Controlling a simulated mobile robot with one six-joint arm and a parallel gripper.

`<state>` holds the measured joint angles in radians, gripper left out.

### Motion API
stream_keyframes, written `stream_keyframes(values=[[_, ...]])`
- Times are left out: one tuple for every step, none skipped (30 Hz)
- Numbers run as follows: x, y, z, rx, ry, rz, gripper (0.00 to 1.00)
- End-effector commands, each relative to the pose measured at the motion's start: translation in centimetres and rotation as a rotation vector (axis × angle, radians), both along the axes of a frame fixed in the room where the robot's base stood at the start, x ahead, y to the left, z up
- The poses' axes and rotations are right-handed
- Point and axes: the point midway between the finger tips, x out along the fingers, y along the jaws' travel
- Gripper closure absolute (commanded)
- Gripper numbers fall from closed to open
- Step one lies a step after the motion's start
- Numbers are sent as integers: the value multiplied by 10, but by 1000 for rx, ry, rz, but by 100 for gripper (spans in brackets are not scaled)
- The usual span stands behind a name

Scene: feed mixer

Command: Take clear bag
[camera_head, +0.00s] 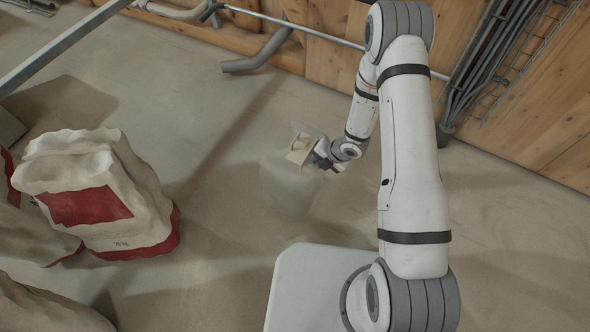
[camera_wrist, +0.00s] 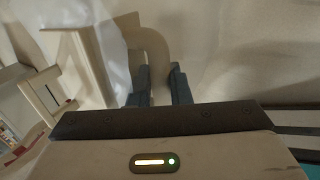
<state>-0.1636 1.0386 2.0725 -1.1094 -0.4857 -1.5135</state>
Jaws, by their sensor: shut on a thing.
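The clear bag (camera_head: 288,190) is see-through and pale. It hangs below my gripper (camera_head: 316,160) in the head view, with a cream, frame-like part near its top. In the wrist view, my gripper's two dark fingers (camera_wrist: 160,86) are close together, with a pale curved part of the bag (camera_wrist: 151,45) running down between them. My gripper is shut on the bag. The exact contact is partly hidden by the gripper body. The cream part (camera_wrist: 82,50) stands left of the fingers in the wrist view.
White and red feed sacks (camera_head: 100,190) stand on the floor at the left. A wooden wall (camera_head: 540,90) with grey pipes (camera_head: 258,56) and cables runs along the back and right. A metal bar crosses the upper left. Bare concrete floor (camera_head: 215,270) lies between the sacks and my arm.

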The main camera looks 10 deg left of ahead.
Motion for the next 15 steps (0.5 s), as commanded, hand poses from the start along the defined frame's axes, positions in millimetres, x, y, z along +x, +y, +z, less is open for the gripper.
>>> stream_keyframes(values=[[0, 0, 10, 1, -1, 0, 100], [0, 0, 13, 1, -1, 0, 100], [0, 0, 17, 1, -1, 0, 100], [0, 0, 21, 1, -1, 0, 100], [0, 0, 24, 1, -1, 0, 100], [0, 0, 28, 0, -2, 0, 100], [0, 0, 31, 0, -2, 0, 100], [0, 0, 34, 0, -2, 0, 100], [0, 0, 38, 1, -1, 2, 100], [0, 0, 41, 1, -1, 2, 100], [0, 0, 44, 1, -1, 2, 100], [0, 0, 47, 1, -1, 2, 100], [0, 0, 50, 0, 0, 1, 100], [0, 0, 53, 0, 0, 1, 100], [0, 0, 58, 1, -1, 1, 100]])
